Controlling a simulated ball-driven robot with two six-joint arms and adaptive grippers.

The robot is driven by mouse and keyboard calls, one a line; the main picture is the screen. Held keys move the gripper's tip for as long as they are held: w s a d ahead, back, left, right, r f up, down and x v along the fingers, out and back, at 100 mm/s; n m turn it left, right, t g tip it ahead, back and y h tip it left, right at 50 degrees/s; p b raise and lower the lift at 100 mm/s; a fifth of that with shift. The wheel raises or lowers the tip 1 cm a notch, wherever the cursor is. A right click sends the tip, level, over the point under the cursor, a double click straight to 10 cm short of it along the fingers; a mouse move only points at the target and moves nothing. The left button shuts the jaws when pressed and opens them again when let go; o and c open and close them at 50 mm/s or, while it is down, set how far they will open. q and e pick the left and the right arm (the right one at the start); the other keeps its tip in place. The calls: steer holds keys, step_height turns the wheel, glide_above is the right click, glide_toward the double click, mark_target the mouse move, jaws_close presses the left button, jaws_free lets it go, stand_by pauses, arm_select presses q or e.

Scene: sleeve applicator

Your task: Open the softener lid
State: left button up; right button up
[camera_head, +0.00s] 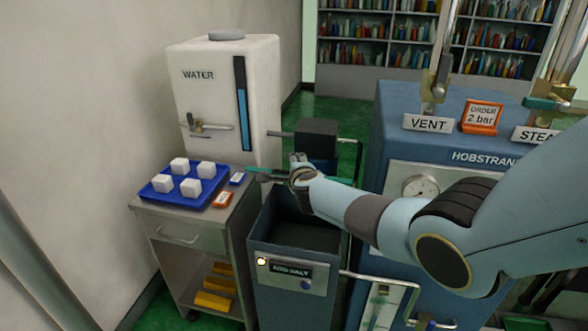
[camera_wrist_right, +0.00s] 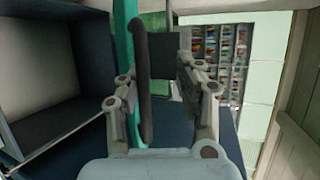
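The softener (camera_head: 290,272) is a dark blue bin with an "ADD SALT" label, left of the large blue boiler. Its top is open and I see its dark inside, which also shows at the left of the wrist view (camera_wrist_right: 55,75). A thin teal strip (camera_head: 340,181) at its back looks like the raised lid seen nearly edge-on; it also shows in the wrist view (camera_wrist_right: 125,60). My right gripper (camera_head: 297,167) is at this strip. In the wrist view its fingers (camera_wrist_right: 160,95) are apart, with a dark rounded bar (camera_wrist_right: 143,75) between them, nearer the left finger. My left gripper is out of view.
A metal cart (camera_head: 175,236) with a blue tray (camera_head: 196,203) of white cubes stands left of the softener. A white water tank (camera_head: 205,100) and a black block (camera_head: 317,140) are behind. The boiler (camera_head: 405,150) stands close on the right.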

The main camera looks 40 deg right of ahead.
steer(key=shift+s+a+r+p, duration=0.35)
steer(key=shift+s+r+p, duration=0.35)
steer(key=shift+p, duration=0.45)
steer(key=r+p+v, duration=0.1)
steer(key=p+v, duration=0.5)
steer(key=v, duration=0.4)
steer(key=shift+s, duration=0.15)
steer(key=shift+d, duration=0.15)
